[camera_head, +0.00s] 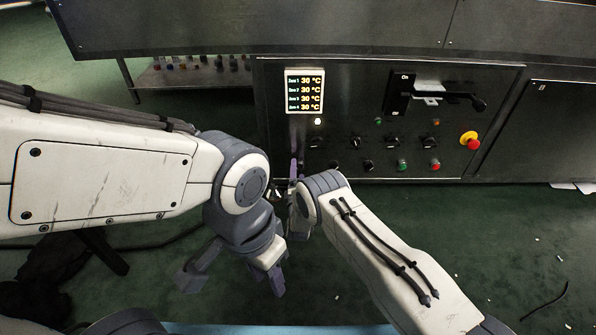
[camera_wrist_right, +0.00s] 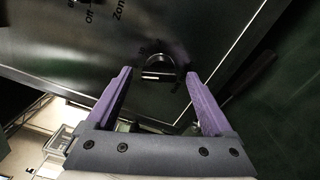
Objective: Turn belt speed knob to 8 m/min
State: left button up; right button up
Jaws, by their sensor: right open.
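The dark control panel (camera_head: 440,105) carries several knobs and buttons. In the right wrist view a black round knob (camera_wrist_right: 165,68) with a light pointer edge sits on the panel, with small partly readable marks beside it. I cannot read a belt speed label or its setting. My right gripper (camera_wrist_right: 157,76) is open, its two purple fingers on either side of this knob; I see no clear contact. In the head view the right gripper (camera_head: 296,168) is at the panel's lower left, partly hidden by the arms. My left gripper (camera_head: 232,277) hangs open and empty over the floor.
A zone temperature display (camera_head: 305,91) shows 30 °C on each line. A black main switch handle (camera_head: 440,94) marked On sticks out, and a red emergency stop (camera_head: 469,139) is at the right. My left arm is close to my right wrist.

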jog(key=s+p, duration=0.5)
jog(key=s, duration=0.4)
jog(key=shift+s, duration=0.35)
jog(key=shift+w+r, duration=0.1)
